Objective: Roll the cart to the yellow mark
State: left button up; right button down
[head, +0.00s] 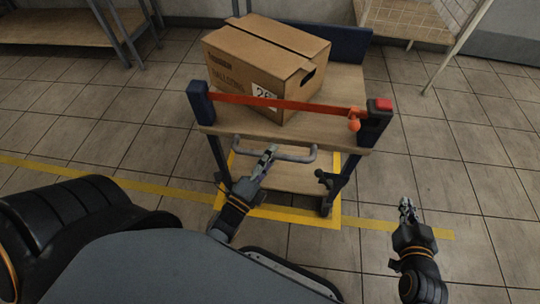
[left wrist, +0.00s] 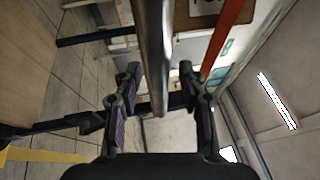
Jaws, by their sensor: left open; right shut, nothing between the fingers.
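The cart (head: 343,95) stands in the middle of the head view, with wooden shelves and dark posts. Its grey push handle (head: 297,157) faces me. Yellow floor tape (head: 290,217) outlines an area around the cart's base, and a yellow line (head: 60,171) crosses the floor. My left gripper (head: 268,157) is at the handle, open. In the left wrist view the handle (left wrist: 155,50) runs between its spread fingers (left wrist: 157,90); I cannot tell whether they touch it. My right gripper (head: 406,208) is shut and empty, right of the cart.
A cardboard box (head: 262,65) sits on the cart's top shelf behind an orange strap (head: 290,103). A red button (head: 382,104) is on the right post. A wooden rack (head: 60,25) stands at the back left.

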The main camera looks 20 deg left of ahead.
pick_arm(q)
jog(key=v, duration=1.2)
jog(key=shift+w+f, duration=0.1)
